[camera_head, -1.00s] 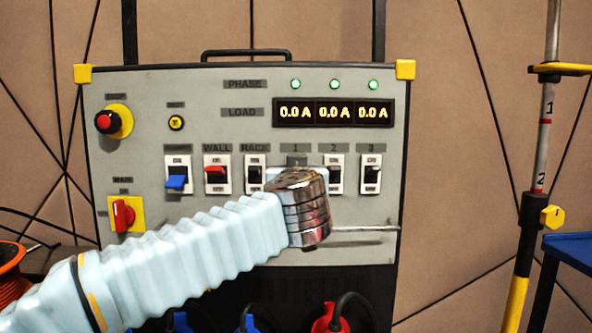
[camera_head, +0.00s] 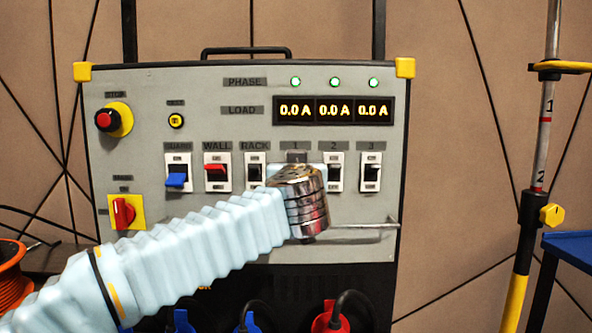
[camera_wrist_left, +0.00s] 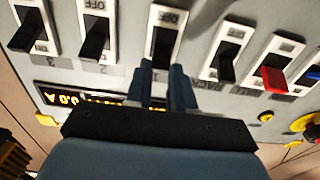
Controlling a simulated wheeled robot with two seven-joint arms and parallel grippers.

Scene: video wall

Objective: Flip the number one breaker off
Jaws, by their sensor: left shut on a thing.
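The number 1 breaker is almost wholly hidden behind my left wrist in the head view, below its label "1" (camera_head: 295,146). In the left wrist view its black lever (camera_wrist_left: 163,45) stands in a white frame, with "OFF" at the picture's top edge. My left gripper (camera_wrist_left: 167,72) is at this lever, its two blue fingers close together and shut on it. In the head view the left gripper's fingers are hidden by the silver wrist. The exact lever position is hard to tell. My right gripper is in neither view.
Breakers 2 (camera_head: 335,177) and 3 (camera_head: 371,178) sit right of it, and the black RACK breaker (camera_head: 255,172) and red WALL breaker (camera_head: 215,170) left. Three green phase lamps are lit and the load display (camera_head: 333,111) reads 0.0 A. A rail crosses the panel's lower right.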

